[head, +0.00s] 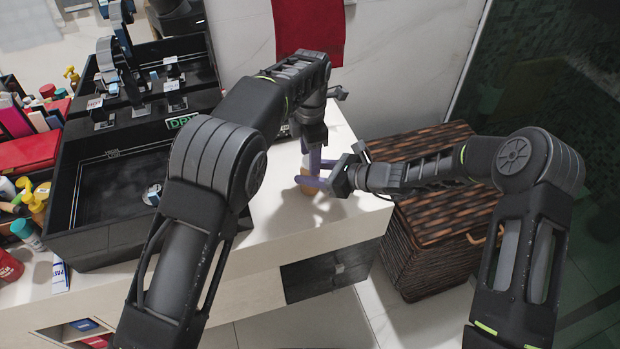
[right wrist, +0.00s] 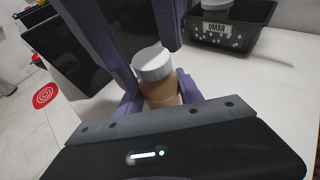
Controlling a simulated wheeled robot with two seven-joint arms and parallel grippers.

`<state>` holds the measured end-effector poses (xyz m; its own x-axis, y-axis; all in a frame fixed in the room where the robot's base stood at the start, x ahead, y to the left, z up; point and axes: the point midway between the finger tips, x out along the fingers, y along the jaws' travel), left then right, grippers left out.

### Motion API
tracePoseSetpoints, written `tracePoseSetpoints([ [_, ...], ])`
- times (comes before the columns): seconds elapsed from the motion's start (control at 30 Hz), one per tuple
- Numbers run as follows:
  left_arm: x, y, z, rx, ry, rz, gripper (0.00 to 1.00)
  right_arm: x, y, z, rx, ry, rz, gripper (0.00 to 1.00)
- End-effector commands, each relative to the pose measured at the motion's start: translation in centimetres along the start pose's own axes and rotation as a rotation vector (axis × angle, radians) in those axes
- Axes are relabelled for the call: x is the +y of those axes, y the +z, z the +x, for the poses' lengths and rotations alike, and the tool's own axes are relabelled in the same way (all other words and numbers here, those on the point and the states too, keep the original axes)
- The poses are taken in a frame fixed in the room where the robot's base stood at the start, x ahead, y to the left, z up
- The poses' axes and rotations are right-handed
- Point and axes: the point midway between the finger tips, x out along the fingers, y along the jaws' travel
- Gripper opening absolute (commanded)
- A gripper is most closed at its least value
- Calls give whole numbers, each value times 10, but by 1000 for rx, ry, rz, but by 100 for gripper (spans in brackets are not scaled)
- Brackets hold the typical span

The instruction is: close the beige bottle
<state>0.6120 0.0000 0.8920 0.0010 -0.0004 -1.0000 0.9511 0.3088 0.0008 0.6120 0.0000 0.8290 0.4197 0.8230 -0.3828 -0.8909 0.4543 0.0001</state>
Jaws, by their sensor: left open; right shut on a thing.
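The beige bottle (right wrist: 160,92) stands on the white counter, with a light grey cap (right wrist: 153,63) on its top. The cap looks slightly tilted, and I cannot tell whether it is tight. In the head view the bottle (head: 308,188) is mostly hidden behind purple fingers. My right gripper (right wrist: 160,100) is shut on the bottle's body and comes from the right in the head view (head: 318,173). My left gripper (head: 314,152) reaches down from above. Its open fingers (right wrist: 133,40) appear on either side of the cap, with no clear contact.
A wicker basket (head: 435,215) stands right of the counter's edge. A red towel (head: 310,30) hangs behind. The counter around the bottle is mostly clear.

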Motion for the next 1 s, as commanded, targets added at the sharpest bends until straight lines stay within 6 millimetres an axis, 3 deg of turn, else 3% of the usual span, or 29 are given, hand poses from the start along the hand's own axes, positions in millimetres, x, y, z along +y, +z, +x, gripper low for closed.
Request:
tracePoseSetpoints([
  [0.07, 0, 0, 0, 0, 0, 0, 53, 0, 0, 0, 0, 0, 0, 0],
  [0.7, 0, 0, 0, 0, 1, 0, 0, 0, 0, 0, 0, 1, 0, 0],
  [1.0, 0, 0, 0, 0, 1, 27, 0, 0, 0, 0, 0, 1, 0, 0],
])
